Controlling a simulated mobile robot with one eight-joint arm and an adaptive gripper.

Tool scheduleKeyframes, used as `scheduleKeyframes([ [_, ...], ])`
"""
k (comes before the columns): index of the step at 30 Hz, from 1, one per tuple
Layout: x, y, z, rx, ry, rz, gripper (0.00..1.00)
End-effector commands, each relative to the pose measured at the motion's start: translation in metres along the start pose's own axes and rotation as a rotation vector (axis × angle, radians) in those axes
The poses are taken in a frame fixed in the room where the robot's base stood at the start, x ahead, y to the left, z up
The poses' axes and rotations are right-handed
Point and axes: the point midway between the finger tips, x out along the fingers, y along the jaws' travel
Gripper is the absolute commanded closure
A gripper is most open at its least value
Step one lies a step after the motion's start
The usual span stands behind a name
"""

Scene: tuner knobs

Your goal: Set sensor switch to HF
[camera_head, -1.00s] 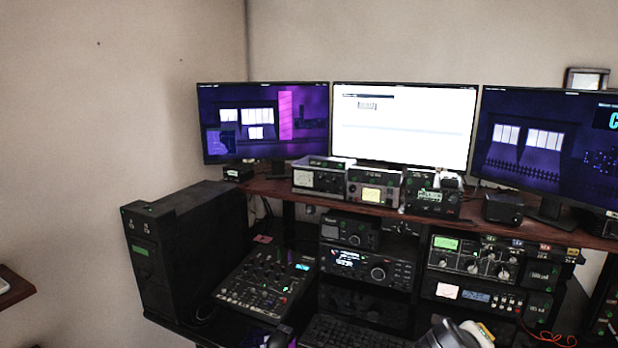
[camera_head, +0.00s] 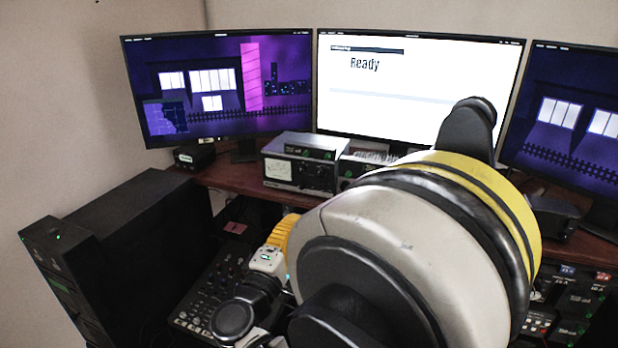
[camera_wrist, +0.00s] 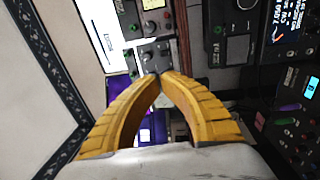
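Two silver meter boxes stand on the shelf below the screens. The left meter box (camera_head: 300,168) has a dial and small controls; the wrist view shows its knobbed front (camera_wrist: 150,55). The second meter box (camera_wrist: 147,14) is beside it, mostly hidden by my arm in the head view. The sensor switch and its HF label are too small to make out. My gripper (camera_wrist: 157,77) has its yellow fingers together at the tips, with nothing visible between them. The tips appear close to the left box's front; whether they touch it I cannot tell.
A radio with a lit display (camera_wrist: 282,22) and a mixer (camera_head: 205,300) lie below the shelf. Monitors (camera_head: 222,85) stand behind the boxes, the middle one (camera_head: 400,105) reading "Ready". A black cabinet (camera_head: 130,250) stands at left. My arm covers much of the right.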

Motion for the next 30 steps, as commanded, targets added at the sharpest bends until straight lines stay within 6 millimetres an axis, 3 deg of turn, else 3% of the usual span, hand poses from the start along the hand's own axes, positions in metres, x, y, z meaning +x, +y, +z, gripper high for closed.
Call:
scheduleKeyframes([
  [9,0.002,0.000,0.001,0.000,-0.001,-0.001,1.00],
  [14,0.017,-0.001,0.001,0.000,-0.004,-0.001,1.00],
  [30,0.121,-0.002,0.002,0.000,-0.003,-0.001,1.00],
])
